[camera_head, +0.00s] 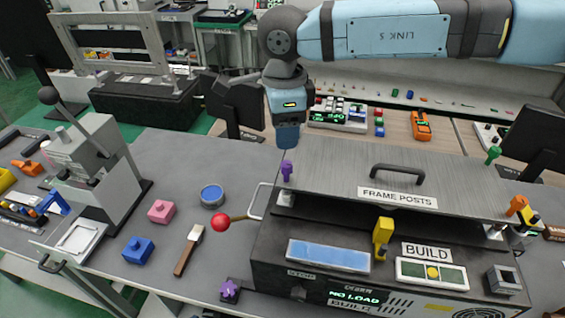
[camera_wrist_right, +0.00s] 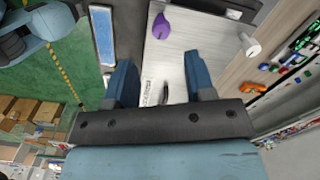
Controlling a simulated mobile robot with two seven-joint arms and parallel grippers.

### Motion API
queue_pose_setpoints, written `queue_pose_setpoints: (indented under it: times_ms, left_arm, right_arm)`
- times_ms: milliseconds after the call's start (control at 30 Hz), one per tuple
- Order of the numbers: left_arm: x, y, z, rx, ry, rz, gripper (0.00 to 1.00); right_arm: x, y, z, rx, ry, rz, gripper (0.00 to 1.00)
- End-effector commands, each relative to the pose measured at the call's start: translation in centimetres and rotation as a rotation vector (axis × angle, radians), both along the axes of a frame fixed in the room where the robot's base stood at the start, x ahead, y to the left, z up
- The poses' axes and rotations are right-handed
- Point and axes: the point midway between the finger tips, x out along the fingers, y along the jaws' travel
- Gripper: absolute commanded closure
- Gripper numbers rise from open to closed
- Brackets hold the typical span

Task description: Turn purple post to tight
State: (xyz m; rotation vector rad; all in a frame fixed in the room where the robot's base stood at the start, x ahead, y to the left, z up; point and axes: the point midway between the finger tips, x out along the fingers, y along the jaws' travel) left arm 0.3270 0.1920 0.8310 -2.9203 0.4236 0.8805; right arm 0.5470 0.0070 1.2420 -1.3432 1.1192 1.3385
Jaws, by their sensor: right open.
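The purple post (camera_head: 287,170) stands at the left end of the grey panel (camera_head: 330,165) marked FRAME POSTS. In the right wrist view the purple post (camera_wrist_right: 162,27) shows beyond the fingertips, with its knob elongated. My right gripper (camera_head: 288,140) hangs just above and behind the purple post in the head view, apart from it. No marking for tight is readable near the post. My left gripper is not in view.
The panel also carries a dark handle (camera_head: 398,172), a green post (camera_head: 493,155) and an orange post (camera_head: 516,205). A yellow post (camera_head: 382,235) stands in front. A red-ball lever (camera_head: 221,221) juts out left. A purple star knob (camera_head: 229,290) is at the front.

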Motion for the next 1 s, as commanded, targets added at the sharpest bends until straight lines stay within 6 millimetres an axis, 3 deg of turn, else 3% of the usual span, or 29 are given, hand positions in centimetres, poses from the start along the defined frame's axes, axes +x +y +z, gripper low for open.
queue_pose_setpoints:
  times_ms: [200, 400, 600, 867, 900, 1000]
  left_arm:
    - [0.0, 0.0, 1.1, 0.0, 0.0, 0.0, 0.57]
    - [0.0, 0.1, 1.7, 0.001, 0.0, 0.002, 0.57]
    - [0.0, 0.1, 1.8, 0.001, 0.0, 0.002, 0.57]
    - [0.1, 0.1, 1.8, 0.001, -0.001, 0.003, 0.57]
    - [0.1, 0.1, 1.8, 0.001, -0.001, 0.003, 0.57]
    - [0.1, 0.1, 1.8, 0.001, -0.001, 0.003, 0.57]
  right_arm:
    - [-0.1, 0.0, -4.7, 0.0, 0.003, 0.001, 0.5]
    - [-0.1, 0.1, -8.0, 0.002, 0.002, 0.001, 0.5]
    - [-0.1, 0.1, -9.5, 0.003, 0.001, 0.002, 0.5]
    - [0.0, 0.1, -9.7, 0.003, 0.001, 0.001, 0.5]
    - [-0.1, 0.1, -9.7, 0.003, 0.001, 0.001, 0.53]
    - [0.0, 0.1, -9.7, 0.003, 0.001, 0.001, 0.76]
